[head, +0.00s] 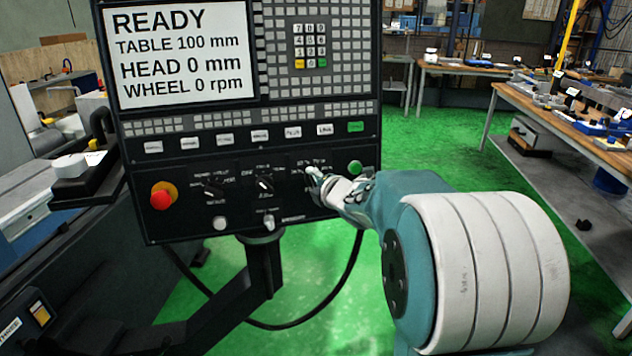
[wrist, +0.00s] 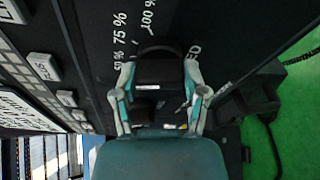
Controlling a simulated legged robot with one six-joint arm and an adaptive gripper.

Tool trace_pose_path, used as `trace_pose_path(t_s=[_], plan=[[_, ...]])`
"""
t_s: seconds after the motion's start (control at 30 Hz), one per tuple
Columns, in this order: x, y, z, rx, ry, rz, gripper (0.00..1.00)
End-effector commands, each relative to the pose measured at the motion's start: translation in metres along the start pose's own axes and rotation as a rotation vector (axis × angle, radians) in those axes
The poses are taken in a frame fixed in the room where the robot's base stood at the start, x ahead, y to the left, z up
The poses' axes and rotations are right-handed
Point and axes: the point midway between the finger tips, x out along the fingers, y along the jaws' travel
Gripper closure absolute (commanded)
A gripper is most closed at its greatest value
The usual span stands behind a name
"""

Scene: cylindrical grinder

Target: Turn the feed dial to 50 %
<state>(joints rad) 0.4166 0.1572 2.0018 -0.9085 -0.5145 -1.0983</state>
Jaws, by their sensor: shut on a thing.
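The control panel (head: 230,180) stands upright in front of me, with a row of dark dials along its lower part. My gripper (head: 318,180) reaches the right end of that row and covers the feed dial in the head view. In the wrist view my gripper (wrist: 157,72) has its two fingers on either side of the black feed dial (wrist: 158,50), shut on it. The labels 75 % (wrist: 120,28) and 100 % (wrist: 148,14) show beside the dial; a partly cut 50 % and a partly hidden word sit near the fingers. The dial's pointer is not clear.
The screen (head: 180,55) reads READY, TABLE 100 mm, HEAD 0 mm, WHEEL 0 rpm. A green button (head: 355,167) sits close to my gripper. A red emergency knob (head: 162,197) and two other dials are to the left. A black cable hangs below the panel.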

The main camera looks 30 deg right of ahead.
Motion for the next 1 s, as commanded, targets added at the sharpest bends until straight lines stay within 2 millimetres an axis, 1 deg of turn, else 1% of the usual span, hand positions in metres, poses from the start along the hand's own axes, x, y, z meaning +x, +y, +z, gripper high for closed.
trace_pose_path(t_s=[0.03,0.6,0.63,0.7,1.0], plan=[[0.0008,-0.0053,-0.0029,-0.011,0.006,-0.014,0.9],[0.0009,-0.0068,-0.0033,-0.039,0.006,-0.023,0.9],[0.0009,-0.0068,-0.0033,-0.038,0.006,-0.023,0.34],[0.0009,-0.0065,-0.003,-0.038,0.006,-0.022,0.08],[0.0003,-0.0031,-0.0014,-0.039,0.003,-0.015,0.08]])
